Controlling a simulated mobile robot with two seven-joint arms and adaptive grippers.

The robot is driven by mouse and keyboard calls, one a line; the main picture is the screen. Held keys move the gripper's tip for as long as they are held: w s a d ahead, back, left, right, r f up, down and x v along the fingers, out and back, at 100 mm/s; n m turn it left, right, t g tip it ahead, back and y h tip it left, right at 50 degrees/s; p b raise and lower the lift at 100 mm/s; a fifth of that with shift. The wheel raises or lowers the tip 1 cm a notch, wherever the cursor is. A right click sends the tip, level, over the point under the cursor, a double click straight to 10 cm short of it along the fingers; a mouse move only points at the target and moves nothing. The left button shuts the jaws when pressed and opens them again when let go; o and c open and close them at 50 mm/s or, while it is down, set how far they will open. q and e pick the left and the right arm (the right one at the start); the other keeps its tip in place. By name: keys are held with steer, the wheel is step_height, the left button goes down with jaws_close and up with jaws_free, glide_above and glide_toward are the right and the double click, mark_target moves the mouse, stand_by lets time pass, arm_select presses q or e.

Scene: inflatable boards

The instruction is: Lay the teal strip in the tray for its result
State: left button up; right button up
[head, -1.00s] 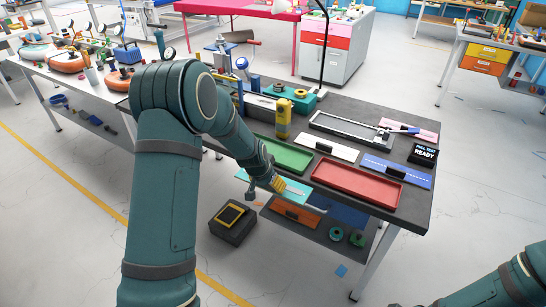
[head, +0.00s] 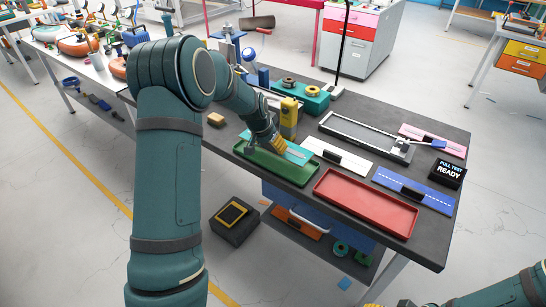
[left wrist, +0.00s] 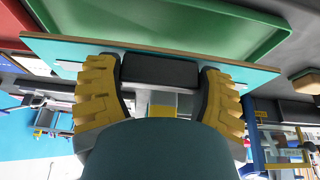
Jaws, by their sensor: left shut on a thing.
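The teal strip (head: 297,151) has a black block (left wrist: 160,70) on it, seen in the left wrist view between my yellow fingers. My left gripper (head: 273,143) is shut on this block. The strip is at the green tray (head: 280,171), covering its rear part in the head view. The green tray (left wrist: 180,32) lies just beyond the strip in the left wrist view. I cannot tell whether the strip touches the tray. The red tray (head: 365,204) is empty, to the right of the green one.
A white strip (head: 347,160), a blue strip (head: 424,194) and a pink strip (head: 432,139) lie on the dark bench. A black sign (head: 450,173) reads "PULL TEST READY". A yellow device (head: 289,118) stands behind the green tray. A grey frame (head: 360,133) lies farther back.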

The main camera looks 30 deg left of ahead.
mark_target(273, 161)
arm_select(q)
step_height(273, 161, down, 6)
steer(key=shift+f+b, duration=0.1)
steer(key=shift+b, duration=0.4)
steer(key=o, duration=1.2)
steer(key=shift+r, duration=0.2)
steer(key=p+v, duration=0.2)
steer(key=v, duration=1)
steer(key=s+d+f+h, duration=0.1)
steer(key=s+d+f, duration=0.2)
steer(key=d+f, duration=0.65)
steer(key=s+d+f+n+g+h, duration=0.1)
steer(key=s+d+f, duration=0.5)
steer(key=s+d, duration=0.3)
steer(key=s+d+f+n+g+h, duration=0.1)
steer(key=s+d+f+g, duration=0.1)
steer(key=s+d+f, duration=0.3)
steer(key=s+d, duration=0.4)
steer(key=s, duration=0.1)
steer(key=shift+s+d+f+h, duration=0.3)
steer(key=shift+d+f, duration=0.1)
